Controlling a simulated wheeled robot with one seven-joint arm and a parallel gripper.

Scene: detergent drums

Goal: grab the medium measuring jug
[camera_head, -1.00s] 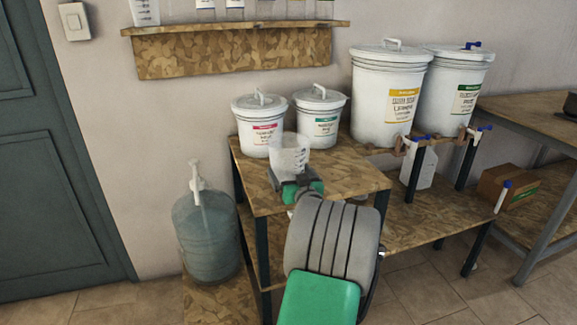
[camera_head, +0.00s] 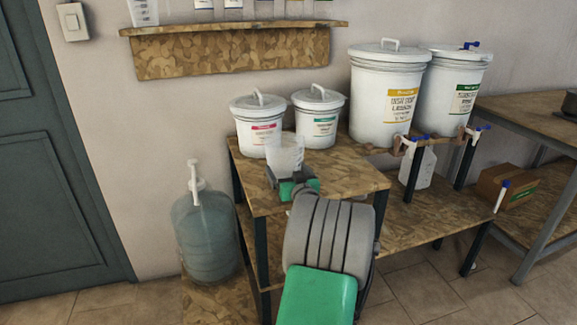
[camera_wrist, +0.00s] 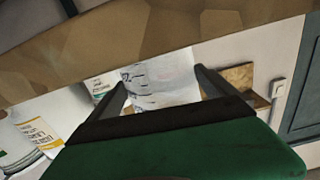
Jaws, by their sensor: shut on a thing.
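The measuring jug (camera_head: 285,155) is a translucent white cup with dark scale marks. It is above the upper table (camera_head: 345,180), in front of the two small white drums. My gripper (camera_head: 286,178) is shut on the jug, low on its body. In the wrist view the jug (camera_wrist: 160,80) sits between the two dark fingers (camera_wrist: 163,88), its marks facing me. Whether the jug's base touches the table cannot be told. Another marked jug (camera_head: 143,12) stands at the left end of the wall shelf, cut by the top edge.
Two small lidded drums (camera_head: 258,128) (camera_head: 318,120) stand close behind the jug. Two large drums (camera_head: 388,100) (camera_head: 455,85) with taps stand to the right. A blue-grey pump bottle (camera_head: 208,235) is at the left. The upper table's right front part is bare.

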